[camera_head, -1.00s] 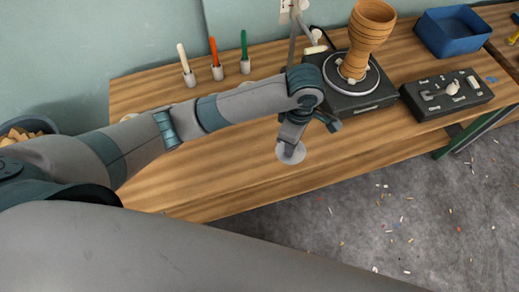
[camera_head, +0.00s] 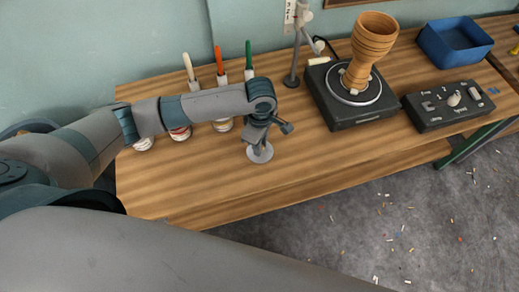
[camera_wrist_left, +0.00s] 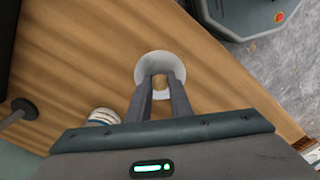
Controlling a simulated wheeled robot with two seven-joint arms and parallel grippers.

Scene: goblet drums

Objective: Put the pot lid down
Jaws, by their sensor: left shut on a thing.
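The pot lid (camera_head: 259,155) is a small pale grey disc over the wooden table (camera_head: 200,195), left of the turntable. My left gripper (camera_head: 259,147) points down and is shut on the lid's middle. In the left wrist view, the fingers (camera_wrist_left: 161,82) come together over the pale round lid (camera_wrist_left: 150,62). I cannot tell whether the lid touches the table or hangs just above it. Small pots stand behind my left arm: a left one (camera_head: 143,144), a red-banded one (camera_head: 180,134) and another (camera_head: 223,125). My arm partly hides them. My right gripper is out of view.
A wooden goblet drum (camera_head: 373,42) stands on the black turntable (camera_head: 365,112). A control box (camera_head: 447,106) and blue bin (camera_head: 455,42) are farther right. The table's front is clear.

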